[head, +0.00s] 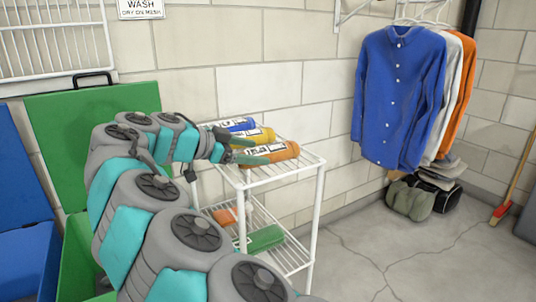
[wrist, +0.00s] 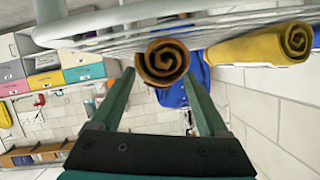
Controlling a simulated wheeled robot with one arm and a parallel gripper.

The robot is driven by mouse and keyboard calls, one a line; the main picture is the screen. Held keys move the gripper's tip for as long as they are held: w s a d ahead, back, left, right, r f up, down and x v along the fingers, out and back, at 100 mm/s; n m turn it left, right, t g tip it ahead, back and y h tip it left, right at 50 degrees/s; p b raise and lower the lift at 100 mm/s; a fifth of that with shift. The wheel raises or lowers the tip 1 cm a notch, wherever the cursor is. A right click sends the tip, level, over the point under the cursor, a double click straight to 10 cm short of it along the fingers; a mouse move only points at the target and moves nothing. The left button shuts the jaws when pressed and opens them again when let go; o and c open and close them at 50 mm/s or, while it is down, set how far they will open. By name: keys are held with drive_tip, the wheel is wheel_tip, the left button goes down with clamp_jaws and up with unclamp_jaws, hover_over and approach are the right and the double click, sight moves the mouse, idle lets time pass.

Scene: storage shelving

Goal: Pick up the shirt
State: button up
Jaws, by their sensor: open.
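Three rolled items that look like folded shirts lie side by side on the top rack of a white wire cart: an orange-brown roll (head: 270,154), a yellow roll (head: 252,135) and a blue roll (head: 236,124). My gripper (head: 246,152) is open at the left end of the rolls, its fingers close to the orange-brown one. In the wrist view my gripper (wrist: 157,76) points at the spiral end of the orange-brown roll (wrist: 162,62), which appears between the fingertips. The yellow roll (wrist: 262,45) is to the right. Contact cannot be told. A blue shirt (head: 398,95) hangs at the right.
The white cart (head: 318,190) has a lower shelf with an orange item (head: 226,216) and a green item (head: 264,238). White and orange garments (head: 462,90) hang behind the blue shirt. A green bin lid (head: 60,135) stands left.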

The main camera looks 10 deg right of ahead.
sight(267, 151)
drive_tip(key=p+x, duration=0.1)
drive_tip(key=x, duration=0.3)
drive_tip(key=shift+w+d, duration=0.15)
drive_tip(key=shift+d, duration=0.15)
drive_tip(key=c, duration=1.2)
drive_tip(key=shift+o, duration=0.2)
drive_tip(key=shift+r, duration=0.15)
